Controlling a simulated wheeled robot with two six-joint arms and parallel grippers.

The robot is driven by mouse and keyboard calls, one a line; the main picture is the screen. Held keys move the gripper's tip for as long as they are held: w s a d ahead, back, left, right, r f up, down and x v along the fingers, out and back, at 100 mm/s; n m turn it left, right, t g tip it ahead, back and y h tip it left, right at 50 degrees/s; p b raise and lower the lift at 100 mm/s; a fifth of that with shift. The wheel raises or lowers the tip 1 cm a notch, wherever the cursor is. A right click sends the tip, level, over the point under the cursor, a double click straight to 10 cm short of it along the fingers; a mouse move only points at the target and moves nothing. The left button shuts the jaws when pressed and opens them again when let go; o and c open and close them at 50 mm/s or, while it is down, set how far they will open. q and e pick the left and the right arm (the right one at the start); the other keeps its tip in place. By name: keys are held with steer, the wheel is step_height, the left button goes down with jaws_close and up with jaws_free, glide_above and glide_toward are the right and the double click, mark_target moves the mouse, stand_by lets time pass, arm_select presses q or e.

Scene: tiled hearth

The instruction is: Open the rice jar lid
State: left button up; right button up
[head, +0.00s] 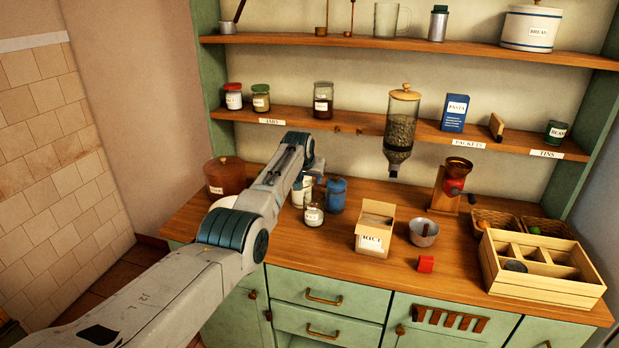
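My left arm reaches in from the lower left, and my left gripper (310,165) is over the counter, above a group of small containers. Its fingers are small and seen from behind, so I cannot tell whether they are open or shut. Below it stand a white container (301,192), partly hidden by the gripper, and a small glass jar (314,214) with a pale label. A blue canister (337,194) stands just right of them. I cannot read their labels, so which one is the rice jar is unclear. My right gripper is not in view.
A brown lidded pot (226,177) stands left on the counter. A dispenser (400,130) hangs from the lower shelf.

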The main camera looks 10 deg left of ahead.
arm_select(q)
steer(key=shift+r, duration=0.2)
steer(key=shift+s+r, duration=0.25)
steer(key=shift+r, duration=0.1)
steer(key=b+v, duration=0.3)
steer(key=v, duration=0.6)
steer(key=shift+s+r, duration=0.2)
steer(key=shift+s, duration=0.1)
steer(key=shift+f, duration=0.1)
